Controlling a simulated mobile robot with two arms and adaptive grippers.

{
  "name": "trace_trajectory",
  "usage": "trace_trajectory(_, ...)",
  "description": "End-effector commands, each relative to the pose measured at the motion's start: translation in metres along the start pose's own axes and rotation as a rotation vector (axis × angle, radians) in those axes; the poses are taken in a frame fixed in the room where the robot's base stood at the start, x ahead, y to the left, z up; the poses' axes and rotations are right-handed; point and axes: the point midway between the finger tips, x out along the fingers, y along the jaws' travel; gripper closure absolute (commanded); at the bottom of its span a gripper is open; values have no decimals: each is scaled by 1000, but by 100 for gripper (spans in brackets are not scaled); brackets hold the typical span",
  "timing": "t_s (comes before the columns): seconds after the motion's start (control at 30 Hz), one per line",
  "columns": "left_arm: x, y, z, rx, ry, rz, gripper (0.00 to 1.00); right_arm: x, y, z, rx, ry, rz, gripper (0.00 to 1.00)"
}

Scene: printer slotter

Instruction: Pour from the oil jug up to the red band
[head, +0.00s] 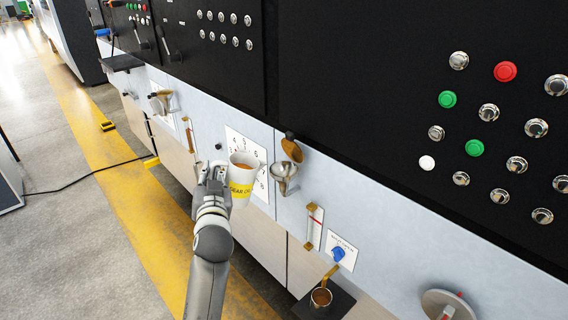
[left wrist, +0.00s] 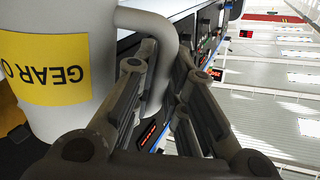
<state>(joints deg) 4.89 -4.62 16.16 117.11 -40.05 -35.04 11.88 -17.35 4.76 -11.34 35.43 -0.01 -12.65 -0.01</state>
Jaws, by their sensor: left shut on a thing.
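The oil jug (head: 243,185) is white with a yellow label and brown oil inside. It looks upright. My left gripper (head: 216,172) is shut on its handle, on the jug's left side. In the left wrist view the jug (left wrist: 108,85) fills the left, with its handle between my fingers (left wrist: 160,72). A metal funnel (head: 285,172) on the machine is just right of the jug, under an orange-brown flap (head: 291,150). Below it, a sight gauge (head: 314,228) carries a red band (head: 314,220); its oil level is too small to tell. My right gripper is out of view.
A blue drain knob (head: 338,254) is on the panel below the gauge. A brass spout (head: 331,271) sits over a cup (head: 321,297) on a black shelf. Another funnel (head: 160,103) and gauge (head: 188,133) are farther left. Open floor is at left.

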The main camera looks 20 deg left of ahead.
Motion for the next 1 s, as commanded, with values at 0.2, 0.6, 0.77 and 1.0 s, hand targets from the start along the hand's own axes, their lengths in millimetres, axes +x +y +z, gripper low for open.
trace_trajectory(0.2, 0, 4, -18, 90, 4, -1, 100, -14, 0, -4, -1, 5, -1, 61)
trace_trajectory(0.6, 0, 6, -24, 129, 4, -1, 100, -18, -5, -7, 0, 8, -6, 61)
trace_trajectory(0.77, 0, 7, -27, 148, 4, -1, 100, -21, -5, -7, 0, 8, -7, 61)
trace_trajectory(1.0, 0, 9, -32, 174, 5, -1, 100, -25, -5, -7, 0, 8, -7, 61)
